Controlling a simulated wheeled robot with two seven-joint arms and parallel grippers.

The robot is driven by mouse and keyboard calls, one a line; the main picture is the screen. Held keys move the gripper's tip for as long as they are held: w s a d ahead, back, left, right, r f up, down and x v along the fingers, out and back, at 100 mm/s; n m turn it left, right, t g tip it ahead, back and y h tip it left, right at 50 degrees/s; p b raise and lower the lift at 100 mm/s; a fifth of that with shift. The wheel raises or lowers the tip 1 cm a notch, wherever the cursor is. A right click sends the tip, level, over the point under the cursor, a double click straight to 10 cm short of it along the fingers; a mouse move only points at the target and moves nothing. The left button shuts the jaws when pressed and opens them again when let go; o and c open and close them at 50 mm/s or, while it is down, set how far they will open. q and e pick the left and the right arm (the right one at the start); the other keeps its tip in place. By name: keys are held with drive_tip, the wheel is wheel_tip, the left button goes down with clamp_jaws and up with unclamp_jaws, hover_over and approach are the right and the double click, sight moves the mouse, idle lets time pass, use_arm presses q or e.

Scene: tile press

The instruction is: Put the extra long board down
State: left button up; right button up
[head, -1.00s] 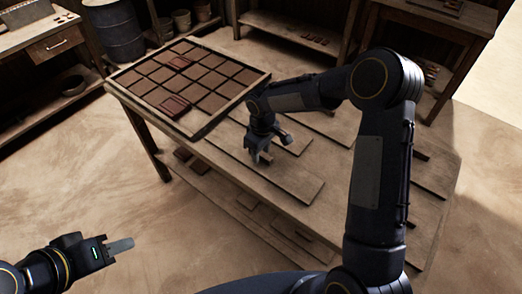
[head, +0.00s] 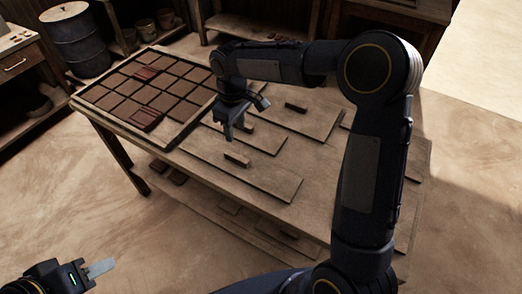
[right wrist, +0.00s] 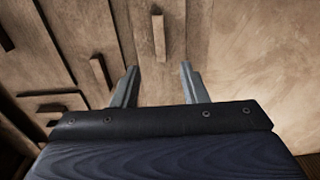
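The longest board in sight (head: 265,182) lies flat on the table near its front edge, with a small upright handle (head: 237,159) on top. The handle also shows in the right wrist view (right wrist: 158,38). My right gripper (head: 228,133) is above this board, clear of the handle. In the right wrist view the fingers of this gripper (right wrist: 157,78) are apart, with nothing between them. My left gripper (head: 100,268) is over the floor at the lower left, away from the table; only one finger shows clearly.
Shorter handled boards (head: 300,118) lie behind on the table (head: 330,215). A tray of brown tiles (head: 185,128), a few redder, sits at the table's left end. A lower shelf (head: 205,205) holds pieces. A blue barrel (head: 75,40) stands at the back left.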

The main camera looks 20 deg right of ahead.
drive_tip(key=s+d+r+m, duration=0.2)
drive_tip(key=s+d+r, duration=0.2)
drive_tip(key=s+r, duration=0.15)
drive_tip(key=s+d+m+t+y, duration=0.2)
drive_tip(key=s+m+t, duration=0.3)
drive_tip(key=s, duration=1.7)
drive_tip(key=shift+s+f+m+y, duration=0.3)
drive_tip(key=shift+m+y, duration=0.5)
drive_tip(key=shift+m, duration=0.4)
